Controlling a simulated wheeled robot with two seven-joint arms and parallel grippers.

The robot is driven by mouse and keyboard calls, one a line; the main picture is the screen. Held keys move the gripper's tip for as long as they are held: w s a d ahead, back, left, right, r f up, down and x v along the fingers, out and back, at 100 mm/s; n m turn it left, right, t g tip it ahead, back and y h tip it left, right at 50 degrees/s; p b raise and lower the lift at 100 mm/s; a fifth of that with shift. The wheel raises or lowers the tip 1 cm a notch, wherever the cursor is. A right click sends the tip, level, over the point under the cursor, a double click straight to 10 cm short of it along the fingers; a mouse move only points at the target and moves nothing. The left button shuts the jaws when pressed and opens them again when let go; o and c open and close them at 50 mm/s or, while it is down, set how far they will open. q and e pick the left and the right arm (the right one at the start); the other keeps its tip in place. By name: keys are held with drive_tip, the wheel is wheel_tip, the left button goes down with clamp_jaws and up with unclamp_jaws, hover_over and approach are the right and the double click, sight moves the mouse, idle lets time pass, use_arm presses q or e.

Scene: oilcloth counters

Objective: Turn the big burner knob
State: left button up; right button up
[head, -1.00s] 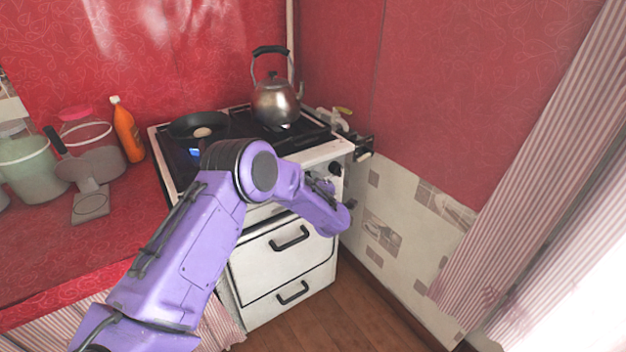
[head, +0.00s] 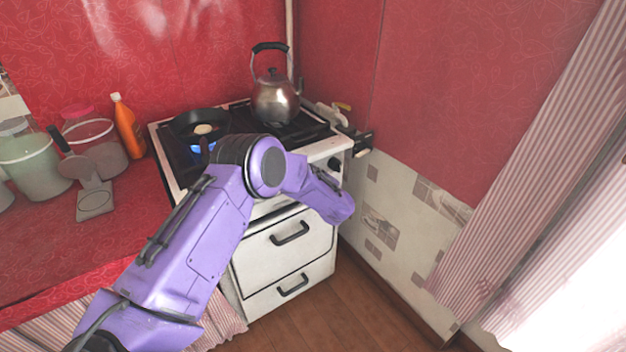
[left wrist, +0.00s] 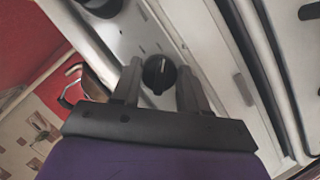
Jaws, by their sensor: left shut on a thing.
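The white stove (head: 285,243) stands in the corner with black knobs on its front panel. In the left wrist view, a round black knob (left wrist: 158,75) with a pale pointer mark sits between the two fingers of my left gripper (left wrist: 160,84), which is shut on it. A second dark knob (left wrist: 100,5) shows at the top left of that view. In the head view, one black knob (head: 335,163) shows at the panel's right end. My purple arm hides the held knob and my left gripper there. My right gripper is in neither view.
A frying pan (head: 184,127) with an egg and a kettle (head: 275,103) stand on the hob. A blue flame (head: 204,148) shows near the pan. An orange bottle (head: 127,130) and jars stand on the red counter (head: 60,245). A tiled wall is close at right.

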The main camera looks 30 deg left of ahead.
use_arm(q)
drive_tip(key=o, duration=1)
drive_tip(key=shift+o, duration=0.2)
drive_tip(key=v, duration=1)
drive_tip(key=shift+d+b, duration=0.2)
drive_tip(key=shift+b, duration=0.15)
drive_tip(key=shift+r, duration=0.1)
